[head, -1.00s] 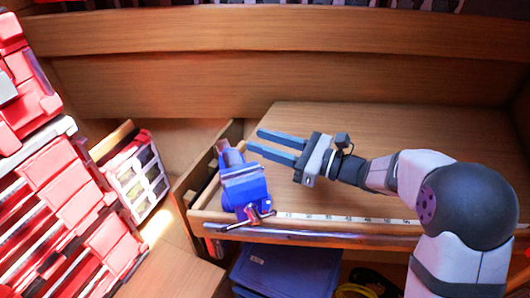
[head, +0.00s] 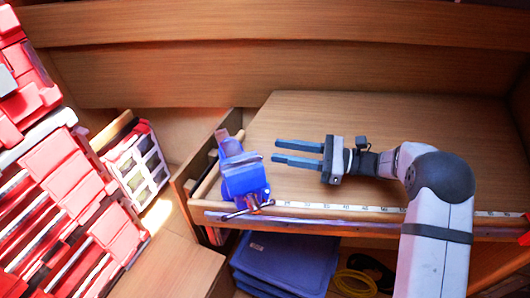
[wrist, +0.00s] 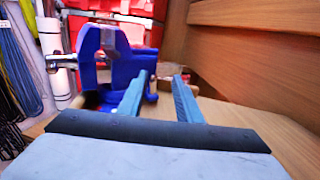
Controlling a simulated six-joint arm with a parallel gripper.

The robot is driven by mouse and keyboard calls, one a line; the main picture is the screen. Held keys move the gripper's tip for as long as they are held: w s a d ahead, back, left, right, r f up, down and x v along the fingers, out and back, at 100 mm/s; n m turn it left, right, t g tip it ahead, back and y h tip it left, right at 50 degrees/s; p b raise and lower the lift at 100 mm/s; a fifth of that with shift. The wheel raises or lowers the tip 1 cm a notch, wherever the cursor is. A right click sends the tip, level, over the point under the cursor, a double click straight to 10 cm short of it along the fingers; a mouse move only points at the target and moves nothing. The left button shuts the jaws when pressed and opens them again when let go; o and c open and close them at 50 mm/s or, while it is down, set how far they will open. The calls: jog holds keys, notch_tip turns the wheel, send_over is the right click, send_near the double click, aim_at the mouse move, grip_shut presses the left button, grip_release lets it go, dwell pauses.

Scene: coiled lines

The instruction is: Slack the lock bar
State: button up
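A blue vise (head: 243,178) is fixed at the left front corner of the wooden bench. Its thin metal lock bar (head: 247,210) crosses the screw at the front, slightly tilted. In the wrist view the vise (wrist: 118,60) stands ahead and left, with the bar's metal end (wrist: 62,61) at its left side. My gripper (head: 276,151) is open and empty over the bench, right of and behind the vise, apart from it. Its two blue fingers point left in the head view; the wrist view shows a clear gap between them (wrist: 160,80).
A ruled strip (head: 340,212) runs along the bench's front edge. Blue bins (head: 287,262) and a yellow coil (head: 355,283) sit below. Red cases (head: 60,180) stand at left. Coiled lines (wrist: 17,65) hang at left in the wrist view. The bench right of the vise is clear.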

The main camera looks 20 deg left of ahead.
jog(key=shift+d+f+n+g, duration=0.3)
jog(key=shift+d+f+g, duration=0.3)
jog(key=shift+d+f, duration=0.5)
jog(key=p+x, duration=0.3)
jog(key=x, duration=0.3)
jog(key=shift+p+x, duration=0.5)
jog(key=shift+x, duration=0.3)
jog(key=shift+f, duration=0.1)
grip_shut()
